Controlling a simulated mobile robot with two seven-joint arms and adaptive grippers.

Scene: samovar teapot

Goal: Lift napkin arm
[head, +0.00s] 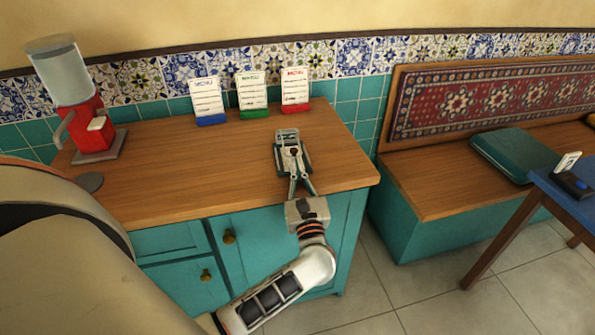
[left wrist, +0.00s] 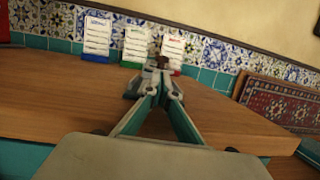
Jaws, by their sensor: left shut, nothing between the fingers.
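The napkin holder (head: 287,136) stands on the wooden counter near its right end, with a light-coloured arm on top and a small dark knob. My left gripper (head: 297,172) reaches over the counter's front edge to the near side of the holder. Its fingers are shut with nothing between them and overlap the holder's near part, so I cannot tell whether they touch it. My right gripper is not in view.
Three menu cards (head: 251,95) stand at the back of the counter (head: 190,165). A red dispenser (head: 90,125) stands at the left. To the right are a bench (head: 435,190) with a teal cushion (head: 515,153) and a blue table (head: 560,190). The counter's middle is clear.

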